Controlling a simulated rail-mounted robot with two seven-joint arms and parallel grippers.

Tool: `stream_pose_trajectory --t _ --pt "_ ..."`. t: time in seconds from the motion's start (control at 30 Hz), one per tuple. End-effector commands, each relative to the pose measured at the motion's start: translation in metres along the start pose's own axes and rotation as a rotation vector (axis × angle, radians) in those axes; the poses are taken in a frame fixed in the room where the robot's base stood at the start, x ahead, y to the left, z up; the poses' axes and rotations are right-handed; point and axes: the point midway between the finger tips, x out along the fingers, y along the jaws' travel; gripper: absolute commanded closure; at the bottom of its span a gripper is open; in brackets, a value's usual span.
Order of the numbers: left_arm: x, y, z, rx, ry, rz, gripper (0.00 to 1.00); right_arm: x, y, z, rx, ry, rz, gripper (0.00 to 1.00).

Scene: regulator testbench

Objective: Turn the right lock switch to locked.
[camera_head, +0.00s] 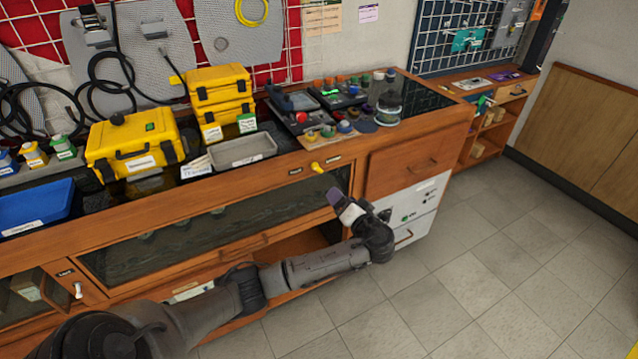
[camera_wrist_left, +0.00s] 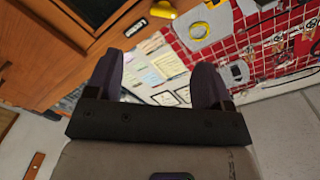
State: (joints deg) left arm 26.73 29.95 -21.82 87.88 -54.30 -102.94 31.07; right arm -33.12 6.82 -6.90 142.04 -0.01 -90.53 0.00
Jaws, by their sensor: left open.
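The right lock switch is a yellow knob (camera_head: 317,167) on the wooden front rail of the bench, with a small label on each side. It also shows at the top of the left wrist view (camera_wrist_left: 160,9), near a black label reading "Locked" (camera_wrist_left: 135,27). Which label the knob points to I cannot tell clearly. My left gripper (camera_head: 336,197) is just below and right of the knob, apart from it. In the left wrist view its two dark fingers (camera_wrist_left: 156,80) are spread with nothing between them. My right gripper is out of view.
A white-handled switch (camera_head: 78,290) sits on the lower left front. Yellow cases (camera_head: 135,143), a grey tray (camera_head: 242,151) and testing devices (camera_head: 300,115) stand on the bench top. A drawer (camera_head: 415,158) is right of the knob. The tiled floor (camera_head: 500,245) is clear.

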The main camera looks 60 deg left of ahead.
Motion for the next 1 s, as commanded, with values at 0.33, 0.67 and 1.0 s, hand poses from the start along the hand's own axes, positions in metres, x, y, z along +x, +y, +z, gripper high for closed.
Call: stream_pose_trajectory --t 0.33,0.67,1.0 --pt "0.04 -0.003 -0.005 -0.021 0.008 -0.047 0.26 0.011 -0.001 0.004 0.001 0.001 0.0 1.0" --pt "0.1 -0.005 -0.005 -0.019 0.008 -0.045 0.26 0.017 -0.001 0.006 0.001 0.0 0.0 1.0" --pt "0.138 -0.006 -0.005 -0.019 0.008 -0.042 0.26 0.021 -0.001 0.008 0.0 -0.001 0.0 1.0"
